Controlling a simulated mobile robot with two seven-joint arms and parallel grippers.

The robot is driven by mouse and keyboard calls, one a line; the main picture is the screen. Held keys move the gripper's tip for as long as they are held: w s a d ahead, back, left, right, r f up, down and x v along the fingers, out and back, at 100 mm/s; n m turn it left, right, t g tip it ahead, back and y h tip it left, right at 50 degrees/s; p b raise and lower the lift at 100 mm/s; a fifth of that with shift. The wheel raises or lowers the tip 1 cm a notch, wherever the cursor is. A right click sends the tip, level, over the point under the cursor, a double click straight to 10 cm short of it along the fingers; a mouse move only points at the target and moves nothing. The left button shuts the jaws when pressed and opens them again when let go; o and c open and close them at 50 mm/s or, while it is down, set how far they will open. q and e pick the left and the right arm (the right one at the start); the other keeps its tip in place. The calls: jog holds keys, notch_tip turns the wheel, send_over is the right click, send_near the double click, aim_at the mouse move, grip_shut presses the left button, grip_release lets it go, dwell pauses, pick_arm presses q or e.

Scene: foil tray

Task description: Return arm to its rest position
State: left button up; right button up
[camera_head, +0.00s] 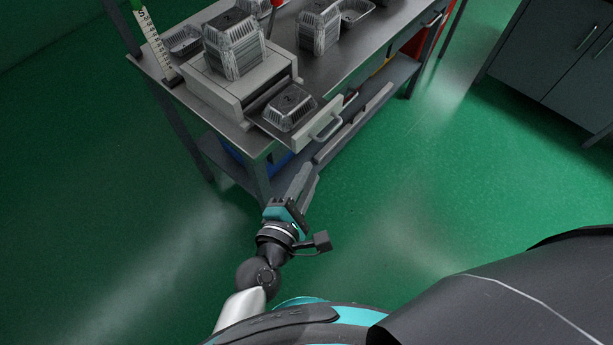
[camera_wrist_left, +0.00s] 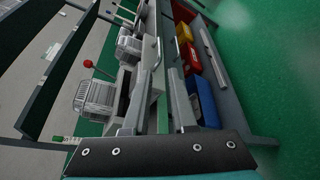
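My left gripper (camera_head: 304,172) is in front of the near corner of the workbench, low, below the level of its top. In the left wrist view its two fingers (camera_wrist_left: 157,82) stand apart with nothing between them, so it is open and empty. A single foil tray (camera_head: 291,107) sits on the pulled-out slide of the grey machine (camera_head: 212,90), clear of the gripper. A stack of foil trays (camera_head: 234,48) stands on top of the machine. My right gripper is not in view.
The metal workbench (camera_head: 345,70) carries another tray stack (camera_head: 318,27) and several loose trays. A handle (camera_head: 327,127) sticks out from the slide. The lower shelf holds blue (camera_wrist_left: 203,103), red (camera_wrist_left: 191,58) and yellow (camera_wrist_left: 184,33) bins. The green floor (camera_head: 420,190) to the right is clear.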

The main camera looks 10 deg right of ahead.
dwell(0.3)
pick_arm(q)
jog(key=s+a+f+m+g+y+b, duration=0.15)
jog(key=s+a+f+m, duration=0.25)
jog(key=f, duration=0.5)
jog(key=s+a+f+m+g+y, duration=0.2)
jog(key=s+a+f+m+g, duration=0.15)
jog(key=f, duration=0.55)
jog(key=s+a+f+m+g+y, duration=0.1)
jog(key=s+a+f+m, duration=0.3)
jog(key=f, duration=0.5)
jog(key=s+a+f+m+g+y, duration=0.2)
jog(key=s+a+f, duration=0.4)
jog(key=s, duration=0.3)
jog(key=s+a+f+m+g+y+b, duration=0.1)
jog(key=s+a+f+m+g+y, duration=0.1)
jog(key=s+a+f+m, duration=0.3)
jog(key=s+a+m+g, duration=0.1)
jog(key=s+a+m, duration=0.1)
jog(key=s+a, duration=0.1)
jog(key=shift+s+a+f+g, duration=0.35)
jog(key=shift+s+a+g, duration=0.05)
jog(key=shift+a, duration=0.05)
